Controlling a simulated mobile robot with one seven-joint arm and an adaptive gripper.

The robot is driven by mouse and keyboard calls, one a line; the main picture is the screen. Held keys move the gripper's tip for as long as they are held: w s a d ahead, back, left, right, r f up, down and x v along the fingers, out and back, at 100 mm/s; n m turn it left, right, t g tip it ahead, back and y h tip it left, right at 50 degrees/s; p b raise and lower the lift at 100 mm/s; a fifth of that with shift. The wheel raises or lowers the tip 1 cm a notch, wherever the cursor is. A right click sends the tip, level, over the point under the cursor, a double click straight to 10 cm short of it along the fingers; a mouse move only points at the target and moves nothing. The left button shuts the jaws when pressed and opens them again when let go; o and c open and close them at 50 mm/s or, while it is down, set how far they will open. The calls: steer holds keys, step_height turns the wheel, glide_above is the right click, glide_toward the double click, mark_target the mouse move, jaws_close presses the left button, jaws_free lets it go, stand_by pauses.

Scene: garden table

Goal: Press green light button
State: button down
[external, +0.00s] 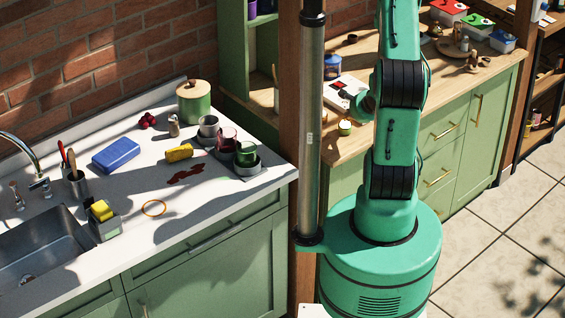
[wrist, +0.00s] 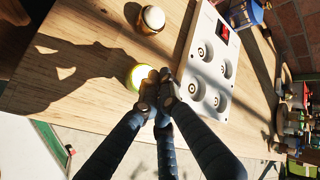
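The green light button (wrist: 139,77) is a round glowing green dome on the wooden counter in the wrist view.
A second round button with a pale top (wrist: 152,19) stands near the green one. The wooden counter (wrist: 84,50) is bare to the left, under my shadow.

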mark_target(349, 123)
steer(key=shift+f, duration=0.2)
stand_by(0.4)
steer(key=shift+f, duration=0.25)
steer(key=shift+s, duration=0.1)
steer(key=shift+r+p, duration=0.55)
steer(key=shift+p, duration=0.45)
step_height(349, 123, up, 6)
steer(key=p, duration=0.6)
steer(key=shift+f+p, duration=0.1)
steer(key=shift+p, duration=0.2)
stand_by(0.6)
